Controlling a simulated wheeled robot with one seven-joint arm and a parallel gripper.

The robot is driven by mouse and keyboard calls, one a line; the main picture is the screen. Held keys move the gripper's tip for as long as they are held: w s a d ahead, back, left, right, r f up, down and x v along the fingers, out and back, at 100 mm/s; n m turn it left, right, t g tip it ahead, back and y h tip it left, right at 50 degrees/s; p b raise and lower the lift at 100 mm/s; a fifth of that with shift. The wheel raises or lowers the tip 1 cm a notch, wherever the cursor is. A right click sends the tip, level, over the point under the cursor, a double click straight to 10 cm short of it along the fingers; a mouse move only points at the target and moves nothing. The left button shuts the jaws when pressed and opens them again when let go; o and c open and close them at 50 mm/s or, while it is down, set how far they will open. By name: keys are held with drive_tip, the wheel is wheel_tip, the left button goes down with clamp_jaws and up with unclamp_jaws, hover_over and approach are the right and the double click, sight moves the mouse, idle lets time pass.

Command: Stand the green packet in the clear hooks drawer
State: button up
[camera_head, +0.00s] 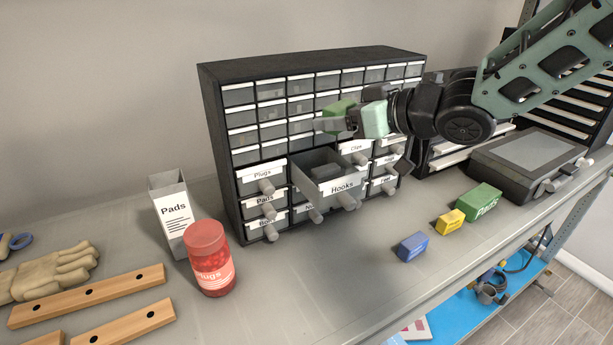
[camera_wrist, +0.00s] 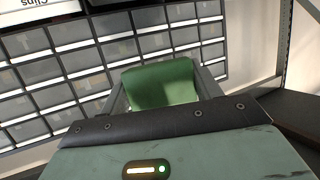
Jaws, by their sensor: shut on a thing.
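My gripper (camera_head: 341,114) is shut on a green packet (camera_head: 338,106), high in front of the cabinet's small drawers. In the wrist view the green packet (camera_wrist: 162,84) sits between the two grey fingers. The hooks drawer (camera_head: 343,188), labelled "Hooks", is pulled out of the cabinet below my gripper. Its walls are greyish and see-through, and a dark grey thing (camera_head: 325,171) lies inside. The packet is above the drawer and apart from it.
The dark drawer cabinet (camera_head: 222,138) stands on the grey bench. A "Pads" box (camera_head: 171,212) and a red jar (camera_head: 210,262) stand to its left. Blue (camera_head: 412,246), yellow (camera_head: 450,222) and larger green (camera_head: 480,201) boxes lie right. The front middle bench is clear.

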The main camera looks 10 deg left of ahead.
drive_tip(key=shift+w+a+f, duration=0.15)
drive_tip(key=shift+a+f, duration=0.05)
drive_tip(key=shift+f, duration=0.1)
wheel_tip(320, 180, down, 9)
drive_tip(key=shift+f+p, duration=0.15)
drive_tip(key=shift+p, duration=0.75)
drive_tip(key=shift+f, duration=0.2)
drive_tip(key=o, duration=1.1)
drive_tip(key=shift+r, duration=0.15)
drive_tip(key=shift+d+r, duration=0.1)
drive_tip(key=shift+d, duration=0.05)
drive_tip(key=b+v, duration=0.3)
drive_tip(key=v, duration=0.8)
drive_tip(key=shift+s+d+b, duration=0.25)
drive_tip(key=shift+s+b, duration=0.05)
drive_tip(key=shift+b, duration=0.1)
